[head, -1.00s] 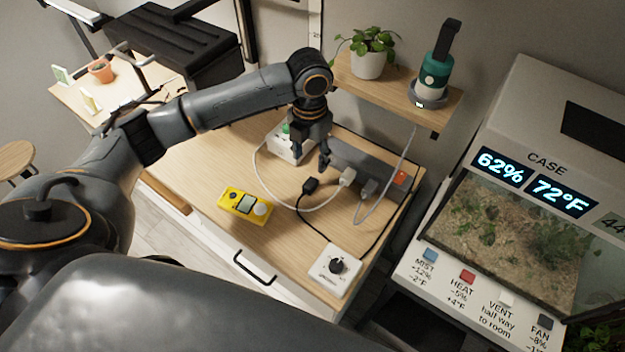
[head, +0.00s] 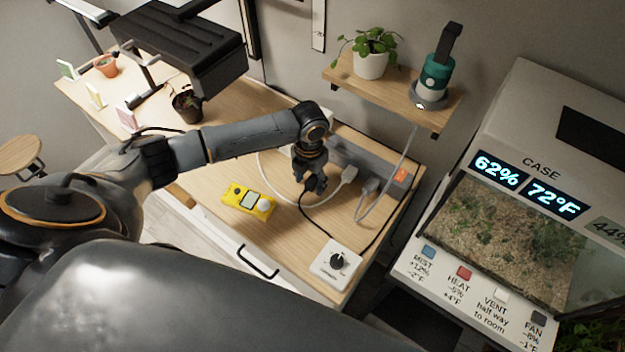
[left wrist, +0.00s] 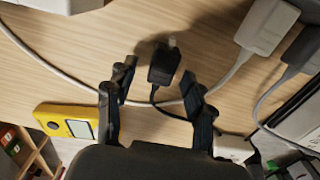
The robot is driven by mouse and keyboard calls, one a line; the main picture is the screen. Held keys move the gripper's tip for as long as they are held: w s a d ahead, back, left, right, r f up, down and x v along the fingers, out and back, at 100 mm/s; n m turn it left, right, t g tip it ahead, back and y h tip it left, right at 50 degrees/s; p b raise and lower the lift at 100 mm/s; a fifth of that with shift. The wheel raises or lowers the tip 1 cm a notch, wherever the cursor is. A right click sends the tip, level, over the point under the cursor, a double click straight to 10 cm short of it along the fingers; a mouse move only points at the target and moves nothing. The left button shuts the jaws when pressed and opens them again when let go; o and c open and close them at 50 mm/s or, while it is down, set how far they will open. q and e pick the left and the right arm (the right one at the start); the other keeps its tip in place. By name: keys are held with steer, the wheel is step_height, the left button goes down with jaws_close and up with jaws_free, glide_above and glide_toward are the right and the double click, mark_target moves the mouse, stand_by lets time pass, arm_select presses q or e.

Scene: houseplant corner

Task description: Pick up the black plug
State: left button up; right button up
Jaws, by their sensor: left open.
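The black plug (left wrist: 164,66) lies on the wooden desk in the left wrist view, its cord running back toward my gripper. My left gripper (left wrist: 158,82) is open, with its two fingertips on either side of the plug's lower end and cord. I cannot tell whether the fingers touch it. In the head view my left gripper (head: 313,186) points down over the same spot and hides the plug. Only the black cord (head: 307,217) shows there, running to a white dial box (head: 336,261). My right gripper is not in view.
A grey power strip (head: 372,168) with white and grey plugs lies just behind my gripper. A yellow meter (head: 247,201) lies to its left. A shelf (head: 395,88) with a plant and a teal device overhangs the back. A glass case (head: 520,220) stands at right.

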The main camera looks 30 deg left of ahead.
arm_select(q)
steer(key=shift+c, duration=1.3)
jaws_close()
steer(key=shift+r, duration=0.1)
